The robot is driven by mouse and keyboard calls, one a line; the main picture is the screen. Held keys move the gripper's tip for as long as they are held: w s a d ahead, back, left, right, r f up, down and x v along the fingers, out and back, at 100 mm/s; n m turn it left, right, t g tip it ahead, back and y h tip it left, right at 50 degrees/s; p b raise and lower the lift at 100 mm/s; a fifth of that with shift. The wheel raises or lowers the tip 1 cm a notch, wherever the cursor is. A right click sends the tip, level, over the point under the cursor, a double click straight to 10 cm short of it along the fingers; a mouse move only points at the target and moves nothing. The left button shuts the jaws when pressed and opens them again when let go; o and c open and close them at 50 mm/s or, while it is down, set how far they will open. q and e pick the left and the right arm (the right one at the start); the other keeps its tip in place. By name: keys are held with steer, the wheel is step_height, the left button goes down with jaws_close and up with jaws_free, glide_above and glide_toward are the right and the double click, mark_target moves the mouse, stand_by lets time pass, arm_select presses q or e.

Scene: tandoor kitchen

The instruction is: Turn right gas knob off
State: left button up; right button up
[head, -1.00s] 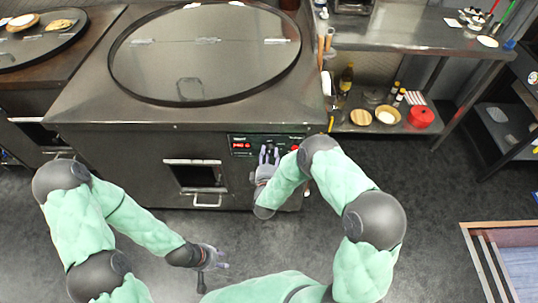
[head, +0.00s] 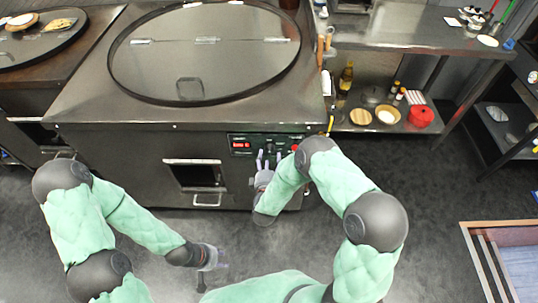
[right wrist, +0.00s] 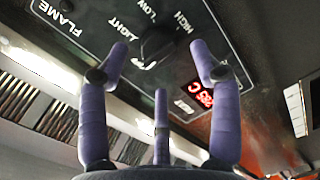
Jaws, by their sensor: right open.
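The black gas knob (right wrist: 157,46) is on the dark control panel (right wrist: 97,20), with the words LIGHT, LOW and HIGH printed around it in the right wrist view. I cannot tell its exact setting. My right gripper (right wrist: 160,62) is open, its purple fingers spread. Its two upper fingertips appear on either side of the knob and the third finger is below it; no firm contact shows. In the head view, the right gripper (head: 268,158) is in front of the oven's panel (head: 262,140). My left gripper (head: 217,262) hangs low over the floor, its opening unclear.
The tandoor oven (head: 100,150) has a round lid (head: 205,60) on top and a hatch (head: 196,176) in front. A red lit display (right wrist: 200,95) is beside the knob. A steel shelf unit (head: 420,35) with a red pot (head: 420,116) stands at the right.

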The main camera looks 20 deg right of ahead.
steer(key=f+v, duration=0.1)
steer(key=v, duration=0.8)
steer(key=shift+s+r, duration=0.2)
steer(key=shift+r, duration=0.3)
